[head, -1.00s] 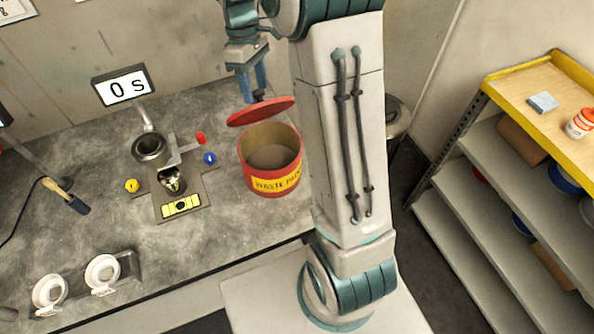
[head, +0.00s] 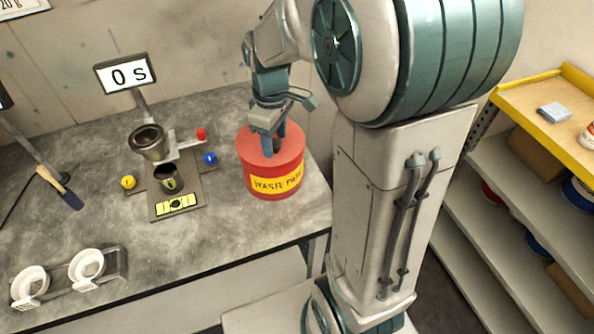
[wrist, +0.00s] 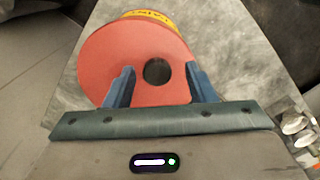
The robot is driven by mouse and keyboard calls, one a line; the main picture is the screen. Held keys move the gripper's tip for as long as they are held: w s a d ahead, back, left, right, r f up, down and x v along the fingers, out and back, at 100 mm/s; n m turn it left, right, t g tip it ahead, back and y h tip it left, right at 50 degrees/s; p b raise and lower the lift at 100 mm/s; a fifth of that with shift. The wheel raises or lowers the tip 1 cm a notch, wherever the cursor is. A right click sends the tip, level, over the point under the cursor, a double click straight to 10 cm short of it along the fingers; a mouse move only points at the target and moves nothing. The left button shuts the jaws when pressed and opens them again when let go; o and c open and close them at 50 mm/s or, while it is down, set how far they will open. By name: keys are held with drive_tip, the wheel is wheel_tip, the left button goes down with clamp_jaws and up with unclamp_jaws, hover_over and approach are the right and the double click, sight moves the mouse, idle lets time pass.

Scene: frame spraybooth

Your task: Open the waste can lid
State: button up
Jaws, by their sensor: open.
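The red waste can (head: 255,184) with its yellow label stands on the grey bench, right of the middle fixture. Its flat red lid (head: 293,150) lies down over the can's mouth, so the inside is hidden. In the wrist view the lid (wrist: 100,65) fills the middle, with a round dark knob (wrist: 157,71) on it. My gripper (head: 274,150) points down over the lid. Its blue fingers are open, one on each side of the knob, with a gap to it in the wrist view (wrist: 159,72). I cannot tell whether the fingertips touch the lid.
A metal cup on a stand (head: 148,143), a red-tipped arm and a blue knob (head: 210,158) stand close left of the can. A timer display (head: 125,74) reads 0 s. Two white round pieces in a holder (head: 88,267) sit at the front left. Yellow-edged shelves (head: 520,100) stand right.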

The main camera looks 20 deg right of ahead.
wheel_tip(320, 180, up, 14)
drive_tip(key=s+f+m+t+b, duration=0.1)
drive_tip(key=s+f+m+t, duration=0.2)
drive_tip(key=s+f+m, duration=0.4)
drive_tip(key=s+f, duration=0.1)
drive_tip(key=s, duration=0.4)
drive_tip(key=shift+s+f+m, duration=0.2)
drive_tip(key=shift+f+m, duration=0.15)
drive_tip(key=shift+m, duration=0.05)
